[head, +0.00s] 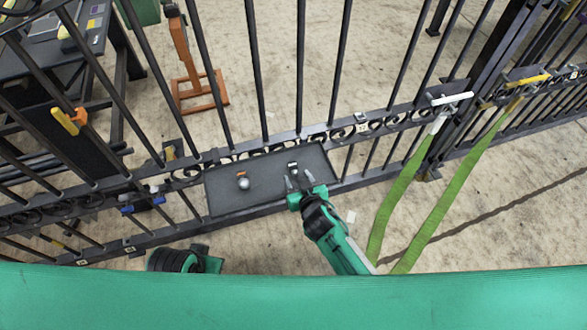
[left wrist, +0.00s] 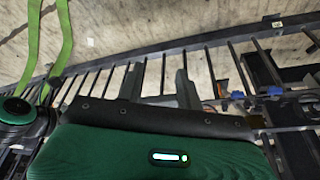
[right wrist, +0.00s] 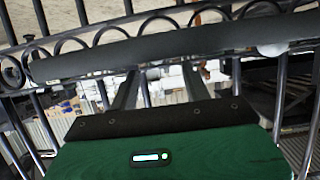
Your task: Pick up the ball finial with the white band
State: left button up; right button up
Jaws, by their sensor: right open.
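A ball finial with a white band (head: 293,167) is on the grey tray (head: 222,199) at the gate; the gripper partly hides it. A second finial, a silver ball with an orange band (head: 242,181), sits on the tray to the left. My right gripper (head: 299,180) is open, its fingertips just in front of the white-banded finial; I cannot tell whether they touch it. In the right wrist view its two fingers (right wrist: 160,88) are apart, with nothing seen held. My left gripper (left wrist: 157,88) shows open and empty in the left wrist view, away from the tray.
The dark barred gate (head: 250,60) with scrollwork runs behind the tray. Green straps (head: 400,195) hang from it at right. An orange stand (head: 190,65) and a dark workbench (head: 75,40) stand beyond. A pale rounded thing (right wrist: 272,48) touches the tray edge.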

aim_at(295, 171)
jog(key=x, duration=0.3)
jog(key=shift+w+d+f+b, duration=0.1)
jog(key=shift+w+f+b, duration=0.1)
jog(key=shift+w+b, duration=0.15)
jog(key=shift+w+f, duration=0.15)
jog(key=shift+w, duration=0.25)
pick_arm(q)
jog(key=shift+v, duration=0.9)
pick_arm(e)
grip_shut()
